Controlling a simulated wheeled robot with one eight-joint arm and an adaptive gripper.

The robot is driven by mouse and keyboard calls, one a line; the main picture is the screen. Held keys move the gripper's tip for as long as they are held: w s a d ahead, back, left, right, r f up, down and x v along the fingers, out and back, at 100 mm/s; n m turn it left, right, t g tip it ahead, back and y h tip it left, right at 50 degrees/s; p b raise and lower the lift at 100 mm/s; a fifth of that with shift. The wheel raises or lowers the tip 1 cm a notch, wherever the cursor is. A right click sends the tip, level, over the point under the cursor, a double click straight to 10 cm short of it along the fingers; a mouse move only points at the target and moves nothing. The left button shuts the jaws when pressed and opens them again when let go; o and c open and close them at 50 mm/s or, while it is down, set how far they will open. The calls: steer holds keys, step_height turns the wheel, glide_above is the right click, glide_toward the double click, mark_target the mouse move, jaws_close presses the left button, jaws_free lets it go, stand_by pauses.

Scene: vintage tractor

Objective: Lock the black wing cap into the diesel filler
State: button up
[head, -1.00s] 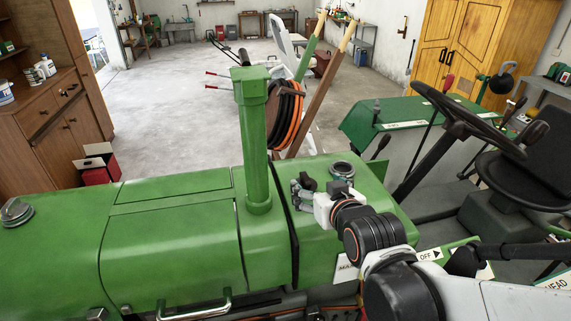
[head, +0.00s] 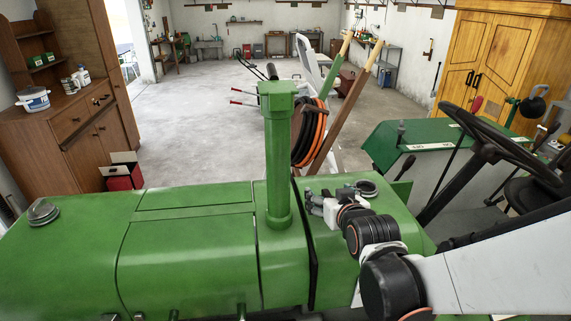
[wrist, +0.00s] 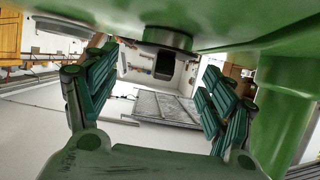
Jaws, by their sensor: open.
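The black wing cap (wrist: 165,64) appears in the wrist view between my fingers, its dark wing pointing away from the green hood, which fills the top of that picture. Its round base (wrist: 165,38) seems to rest on the hood. My gripper (wrist: 160,72) is open, one finger on each side of the cap, with gaps on both sides. In the head view my gripper (head: 313,199) is low over the hood, right of the green stack; the cap cannot be made out there.
The upright green stack (head: 278,165) stands close left of my gripper. The steering wheel (head: 505,145) and green fender (head: 405,140) are to the right. A coiled hose (head: 309,132) hangs behind the stack. The long green hood (head: 185,255) is mostly clear on the left.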

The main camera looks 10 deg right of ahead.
steer(key=shift+x, duration=0.9)
steer(key=shift+c, duration=0.2)
steer(key=c, duration=1.1)
steer(key=shift+o, duration=0.2)
steer(key=shift+r, duration=0.15)
